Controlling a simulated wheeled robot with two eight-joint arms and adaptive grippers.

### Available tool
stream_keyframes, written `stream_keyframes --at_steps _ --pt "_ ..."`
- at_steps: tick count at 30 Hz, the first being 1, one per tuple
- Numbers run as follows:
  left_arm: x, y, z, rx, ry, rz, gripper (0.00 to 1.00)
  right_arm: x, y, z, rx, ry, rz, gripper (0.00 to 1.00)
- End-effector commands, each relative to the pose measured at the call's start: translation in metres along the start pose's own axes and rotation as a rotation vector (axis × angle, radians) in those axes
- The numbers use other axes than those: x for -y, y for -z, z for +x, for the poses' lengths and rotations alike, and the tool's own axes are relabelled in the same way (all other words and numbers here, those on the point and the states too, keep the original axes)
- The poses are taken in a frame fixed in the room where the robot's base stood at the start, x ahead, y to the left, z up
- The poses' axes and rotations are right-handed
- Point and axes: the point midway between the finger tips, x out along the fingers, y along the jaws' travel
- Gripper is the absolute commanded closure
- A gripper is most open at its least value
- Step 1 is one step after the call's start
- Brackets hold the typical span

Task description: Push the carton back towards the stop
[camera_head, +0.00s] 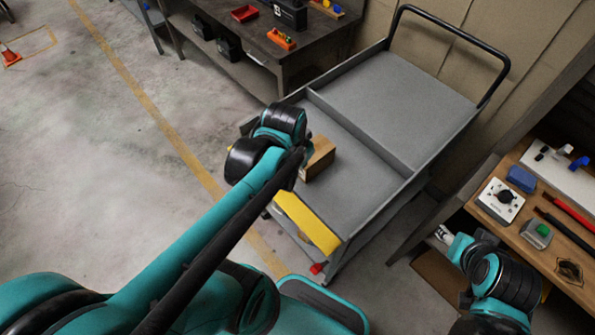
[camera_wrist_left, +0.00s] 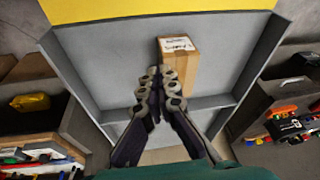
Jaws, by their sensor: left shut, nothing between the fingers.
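The brown carton (camera_head: 321,158) stands on the near section of the grey cart (camera_head: 372,205), partly hidden by my left arm. In the left wrist view the carton (camera_wrist_left: 181,62) has a white label. A raised crosswise bar (camera_head: 358,131), which looks like the stop, divides the cart deck; the carton is apart from it. My left gripper is hidden behind its arm in the head view. In the left wrist view my left gripper (camera_wrist_left: 158,75) is shut and empty, its fingertips overlapping the carton's left edge; contact is unclear. My right gripper (camera_head: 443,235) shows only in part at the lower right.
A yellow strip (camera_head: 306,222) marks the cart's near edge. A black handle (camera_head: 455,33) rises at its far end. A workbench (camera_head: 330,42) stands behind, and a wooden table (camera_head: 540,262) with tools stands right.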

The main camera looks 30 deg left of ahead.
Motion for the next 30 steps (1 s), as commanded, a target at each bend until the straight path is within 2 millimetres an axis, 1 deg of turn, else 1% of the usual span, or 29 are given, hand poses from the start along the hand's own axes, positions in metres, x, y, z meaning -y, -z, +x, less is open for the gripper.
stream_keyframes --at_steps 1,6,9,11,17,20,30 --pt "0.011 0.002 0.010 0.047 -0.008 0.021 1.00 0.000 0.001 -0.001 0.000 0.000 0.000 0.52" --pt "0.034 -0.006 0.044 0.194 -0.060 0.106 1.00 0.000 0.002 -0.002 0.000 0.000 0.000 0.52" --pt "0.043 -0.012 0.058 0.250 -0.090 0.140 1.00 0.000 0.002 -0.003 0.000 0.000 0.000 0.52" --pt "0.046 -0.015 0.064 0.271 -0.103 0.154 1.00 0.000 0.002 -0.003 0.000 0.000 0.000 0.52" --pt "0.049 -0.021 0.077 0.296 -0.121 0.172 1.00 0.000 0.000 0.000 0.000 0.000 0.000 0.52" --pt "0.047 -0.025 0.090 0.296 -0.120 0.172 1.00 0.000 -0.004 0.006 0.000 0.000 0.000 0.52" --pt "0.041 -0.046 0.160 0.294 -0.119 0.171 1.00 0.000 -0.024 0.033 0.000 0.000 0.000 0.52"
